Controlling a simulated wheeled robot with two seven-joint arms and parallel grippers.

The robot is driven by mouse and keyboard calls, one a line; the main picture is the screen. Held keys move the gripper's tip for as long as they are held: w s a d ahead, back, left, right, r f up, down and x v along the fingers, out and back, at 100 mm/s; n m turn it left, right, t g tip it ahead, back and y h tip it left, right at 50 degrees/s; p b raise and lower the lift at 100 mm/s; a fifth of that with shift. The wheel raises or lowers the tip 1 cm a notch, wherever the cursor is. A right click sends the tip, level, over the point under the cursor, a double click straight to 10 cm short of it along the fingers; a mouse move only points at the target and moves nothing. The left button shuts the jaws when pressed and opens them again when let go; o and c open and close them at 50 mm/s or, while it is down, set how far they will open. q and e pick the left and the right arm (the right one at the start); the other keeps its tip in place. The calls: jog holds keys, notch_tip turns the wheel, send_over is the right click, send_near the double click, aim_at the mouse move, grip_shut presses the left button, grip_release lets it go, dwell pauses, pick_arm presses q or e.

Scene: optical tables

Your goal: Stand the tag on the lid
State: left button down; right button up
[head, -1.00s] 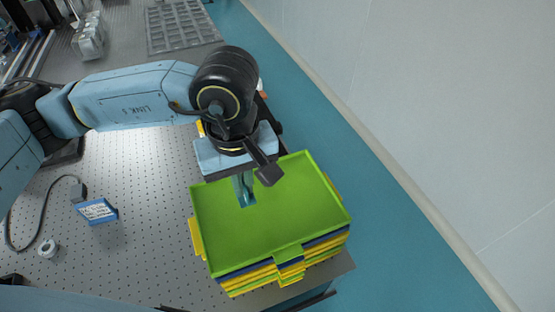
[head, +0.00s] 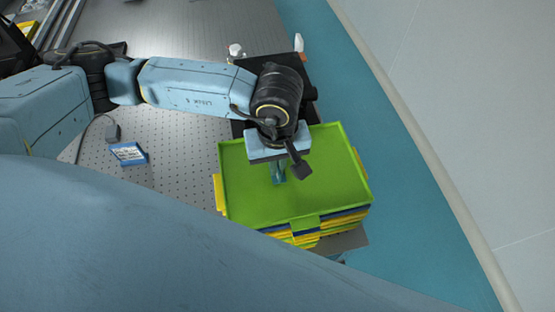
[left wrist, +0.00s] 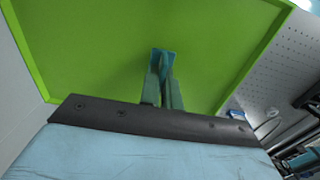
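The green lid (head: 240,190), a shallow rimmed panel, tops a stack of yellow, blue and green trays. It fills much of the left wrist view (left wrist: 95,60). My left gripper (head: 279,178) points down over the middle of the lid. Its fingers are close together in the left wrist view (left wrist: 163,78), around a small blue piece (left wrist: 163,57) that looks like the tag. Whether that piece touches the lid is unclear. A blue card with a white printed face (head: 129,153) stands apart on the perforated table. My right gripper is not in view.
The perforated table (head: 180,180) lies left of the stack, with a cable and connector (head: 112,131) near the card. A black platform, a white bottle (head: 299,43) and a small white item (head: 236,51) are behind. Teal floor (head: 400,220) is free at right.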

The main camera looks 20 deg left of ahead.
pick_arm(q)
jog(key=c, duration=2.1)
grip_release()
jog(key=shift+f+b, duration=0.2)
jog(key=shift+b, duration=0.1)
jog(key=o, duration=0.5)
jog(key=shift+r, duration=0.1)
jog(key=shift+r, duration=0.1)
jog(key=shift+r+p, duration=0.2)
jog(key=shift+p, duration=0.15)
notch_tip(320, 180, up, 12)
jog(key=shift+f+b, duration=0.15)
jog(key=shift+b, duration=0.9)
